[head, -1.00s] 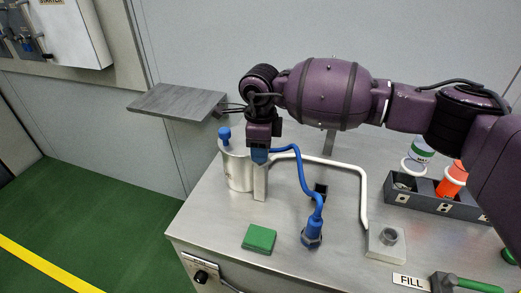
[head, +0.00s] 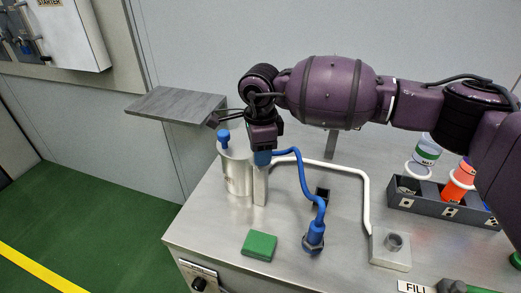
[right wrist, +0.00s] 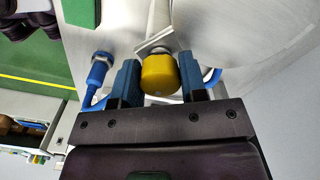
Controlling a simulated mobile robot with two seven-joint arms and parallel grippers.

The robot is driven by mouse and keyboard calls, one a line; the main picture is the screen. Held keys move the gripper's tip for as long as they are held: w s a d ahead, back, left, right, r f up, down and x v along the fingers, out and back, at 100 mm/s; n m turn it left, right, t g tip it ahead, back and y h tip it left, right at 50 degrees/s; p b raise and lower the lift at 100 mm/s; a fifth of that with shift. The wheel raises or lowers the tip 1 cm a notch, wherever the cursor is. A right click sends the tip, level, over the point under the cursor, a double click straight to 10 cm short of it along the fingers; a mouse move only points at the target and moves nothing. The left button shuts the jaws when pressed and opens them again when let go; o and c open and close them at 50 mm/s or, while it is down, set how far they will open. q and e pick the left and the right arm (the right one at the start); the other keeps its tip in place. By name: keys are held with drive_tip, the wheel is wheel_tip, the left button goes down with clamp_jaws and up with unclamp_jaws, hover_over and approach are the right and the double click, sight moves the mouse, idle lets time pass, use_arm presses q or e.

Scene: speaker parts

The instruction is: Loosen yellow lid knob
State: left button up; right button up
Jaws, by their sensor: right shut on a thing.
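The yellow lid knob (right wrist: 159,74) sits between the two blue fingers of my right gripper (right wrist: 159,84) in the right wrist view. The fingers are shut on it from both sides. In the head view my right gripper (head: 262,158) points down at the right side of a silver canister (head: 237,175), and it hides the yellow knob there. My left gripper is not in view.
A blue hose (head: 304,178) runs from beside the gripper to a fitting on the metal bench. A white bent pipe (head: 365,195) passes behind it. A green block (head: 259,246) lies in front. A dark tray (head: 430,205) with cans stands right. A grey shelf (head: 175,106) juts out behind.

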drive_tip(key=shift+f, duration=0.1)
drive_tip(key=o, duration=0.9)
drive_tip(key=shift+r, duration=0.2)
wheel_tip(320, 180, up, 10)
drive_tip(key=shift+r, duration=0.25)
drive_tip(key=shift+s, duration=0.1)
